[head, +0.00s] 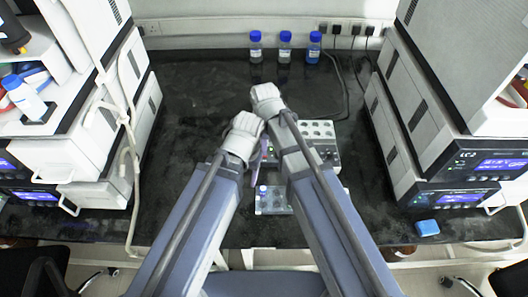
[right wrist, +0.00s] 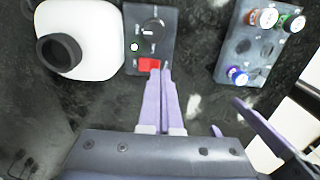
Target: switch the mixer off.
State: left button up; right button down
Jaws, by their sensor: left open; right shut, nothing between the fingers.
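In the right wrist view the mixer's dark control panel (right wrist: 150,35) has a round black dial, a lit green lamp (right wrist: 135,47) and a red switch (right wrist: 149,64). A white rounded body (right wrist: 80,38) with a black cup stands close to its left. My right gripper (right wrist: 160,72) is shut and empty, its tips at the lower edge of the red switch; I cannot tell whether they touch it. My left gripper (right wrist: 229,116) is open and empty to the right, below the panel. In the head view my arms hide the panel and most of both grippers.
A small grey rack (right wrist: 252,50) holds vials with orange, green and blue caps. In the head view a grey block with round wells (head: 320,130) lies right of my arms. Blue-capped bottles (head: 285,47) stand at the back. Instrument stacks (head: 425,90) flank the dark bench.

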pick_arm(q)
jog(key=shift+f+b, duration=1.05)
pick_arm(e)
jog(key=shift+f, duration=1.05)
pick_arm(q)
jog(key=shift+r, duration=0.15)
pick_arm(e)
jog(key=shift+r, duration=0.15)
notch_tip(320, 180, up, 5)
jog(key=p, duration=0.5)
pick_arm(q)
notch_tip(320, 180, up, 5)
jog(key=shift+f, duration=0.1)
pick_arm(e)
jog(key=s+d+m, duration=0.3)
jog(key=d+m, duration=0.5)
jog(key=m, duration=0.1)
jog(key=s+d+m, duration=0.2)
jog(key=d+m, duration=0.7)
jog(key=s+a+n, duration=0.1)
jog(key=s+a, duration=0.1)
jog(key=a, duration=0.1)
jog(key=s+a+n, duration=0.1)
jog(key=s+a, duration=0.1)
jog(key=a, duration=0.2)
jog(key=s+a+n+h, duration=0.1)
jog(key=s+a, duration=0.1)
jog(key=a, duration=0.2)
jog(key=shift+n, duration=0.4)
